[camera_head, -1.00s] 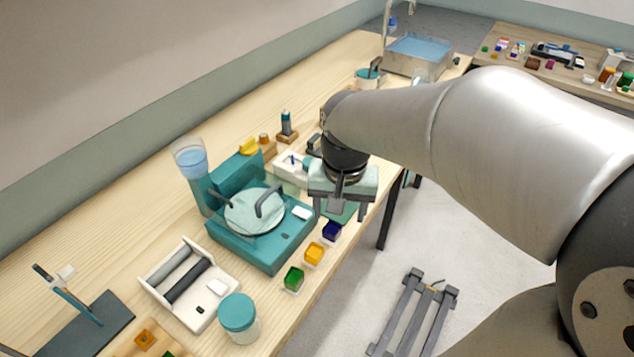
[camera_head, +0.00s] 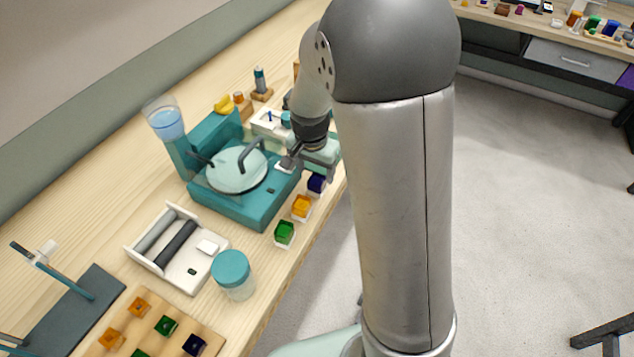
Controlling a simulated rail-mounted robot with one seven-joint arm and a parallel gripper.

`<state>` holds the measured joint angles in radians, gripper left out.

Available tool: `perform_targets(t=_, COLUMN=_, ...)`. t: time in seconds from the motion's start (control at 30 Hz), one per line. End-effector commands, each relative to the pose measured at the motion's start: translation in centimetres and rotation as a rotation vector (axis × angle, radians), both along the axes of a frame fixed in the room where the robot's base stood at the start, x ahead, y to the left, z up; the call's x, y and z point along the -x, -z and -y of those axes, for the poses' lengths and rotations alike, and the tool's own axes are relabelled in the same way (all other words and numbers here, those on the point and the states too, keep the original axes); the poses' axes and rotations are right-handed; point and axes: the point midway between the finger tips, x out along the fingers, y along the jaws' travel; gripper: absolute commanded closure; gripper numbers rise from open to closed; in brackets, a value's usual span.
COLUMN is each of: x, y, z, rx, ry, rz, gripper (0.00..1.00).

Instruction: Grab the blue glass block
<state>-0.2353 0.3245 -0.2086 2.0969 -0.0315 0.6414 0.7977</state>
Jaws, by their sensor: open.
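The blue glass block (camera_head: 316,184) is a small dark blue cube near the table's front edge, at the far end of a short row with a yellow-orange block (camera_head: 301,206) and a green block (camera_head: 285,232). My gripper (camera_head: 306,168) is open and empty, close to the blue block and just above it in the picture. It is seen from the side, and part of it is hidden behind my arm. I cannot tell whether a finger touches the block. Another dark blue block (camera_head: 194,345) sits in a wooden board at the bottom.
A teal machine (camera_head: 232,207) with a round lid stands left of the row. A white roller device (camera_head: 165,262) and a teal-lidded jar (camera_head: 232,270) stand nearer. The wooden board (camera_head: 150,318) holds several coloured blocks. The table's front edge runs close beside the row.

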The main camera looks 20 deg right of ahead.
Motion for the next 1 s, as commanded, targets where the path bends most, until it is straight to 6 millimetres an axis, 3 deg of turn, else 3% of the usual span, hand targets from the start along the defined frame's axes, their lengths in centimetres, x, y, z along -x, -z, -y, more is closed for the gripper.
perform_targets(t=0.17, x=-0.1, y=1.1, z=0.1, rx=-0.001, ry=0.000, rz=-0.002, gripper=0.38)
perform_targets(t=0.5, x=-0.5, y=5.4, z=0.6, rx=0.000, ry=0.000, rz=-0.001, gripper=0.38)
perform_targets(t=0.77, x=-0.6, y=5.7, z=0.6, rx=-0.001, ry=0.000, rz=0.002, gripper=0.38)
perform_targets(t=0.93, x=-0.6, y=5.7, z=0.6, rx=-0.001, ry=0.000, rz=0.001, gripper=0.85)
perform_targets(t=0.97, x=-0.6, y=5.7, z=0.6, rx=-0.001, ry=0.000, rz=0.001, gripper=0.92)
perform_targets(t=1.0, x=-0.6, y=5.7, z=0.6, rx=-0.001, ry=0.000, rz=0.001, gripper=0.92)
